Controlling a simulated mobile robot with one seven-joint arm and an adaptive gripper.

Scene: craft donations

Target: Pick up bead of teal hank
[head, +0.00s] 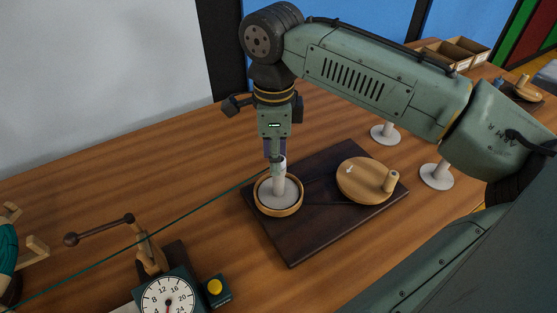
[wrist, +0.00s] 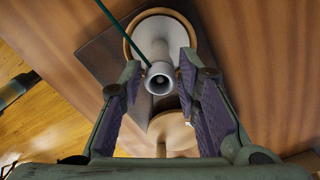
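The teal hank (head: 8,245) shows only in part at the left edge of the head view. Its teal strand (head: 140,240) runs taut to the grey-white spool (head: 279,184) of a hand winder; in the wrist view the strand (wrist: 122,32) meets the spool (wrist: 160,78) near its hollow tip. I cannot make out a bead for certain. My gripper (head: 276,153) points down directly over the spool. In the wrist view my gripper (wrist: 160,72) is open, its two purple-padded fingers on either side of the spool tip with gaps showing.
The spool stands in a round wooden-rimmed dish (head: 278,209) on a dark board (head: 300,245), beside a wooden crank wheel (head: 362,180). A dial counter (head: 168,298) with a yellow button (head: 214,287) stands front left. Two white stands are behind right. Open trays (head: 455,52) lie far right.

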